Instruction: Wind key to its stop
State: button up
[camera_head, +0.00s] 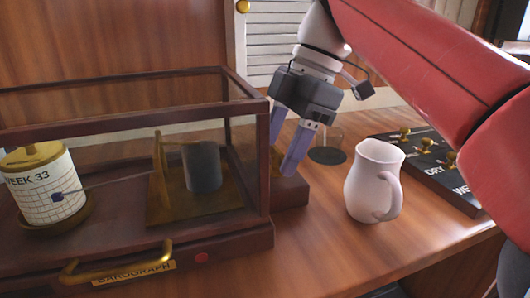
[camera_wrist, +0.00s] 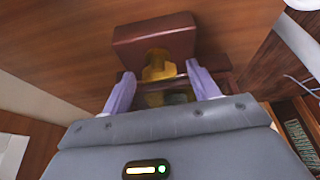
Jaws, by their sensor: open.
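A brass piece, seemingly the key (camera_wrist: 158,66), shows in the wrist view against a reddish-brown wooden block (camera_wrist: 153,38). My gripper (camera_wrist: 158,78) is open, with its two lilac fingers on either side of the brass piece and visible gaps between. In the head view my gripper (camera_head: 283,158) points down at the right end of the barograph case (camera_head: 262,195), above a low wooden block (camera_head: 291,192). There the fingers mostly hide the brass piece (camera_head: 277,160). I cannot tell the key's turning angle or its stop.
The glazed case holds a "WEEK 33" drum (camera_head: 42,190) and a dark cylinder (camera_head: 202,166). A white jug (camera_head: 373,182) stands right of my gripper. Behind are a clear glass on a dark disc (camera_head: 328,154) and a black panel with brass knobs (camera_head: 432,165). The table front is clear.

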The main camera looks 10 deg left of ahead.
jog(key=shift+f, duration=0.15)
jog(key=c, duration=1)
jog(key=m+b, duration=0.1)
jog(key=m, duration=0.1)
jog(key=shift+f+m+t+y+b, duration=0.1)
jog(key=shift+m+t+y+b, duration=0.2)
jog(key=shift+t+b, duration=0.1)
jog(key=m, duration=0.1)
jog(key=m+t+b, duration=0.1)
jog(key=m, duration=0.1)
jog(key=shift+s+m, duration=0.2)
jog(key=shift+m, duration=0.1)
jog(key=m, duration=0.1)
jog(key=m+t, duration=0.1)
jog(key=m, duration=0.1)
jog(key=shift+s+r+t, duration=0.1)
jog(key=shift+r+t, duration=0.1)
jog(key=shift+t, duration=0.1)
jog(key=shift+m+t+p, duration=0.4)
jog(key=shift+m+t, duration=0.2)
jog(key=shift+m, duration=1)
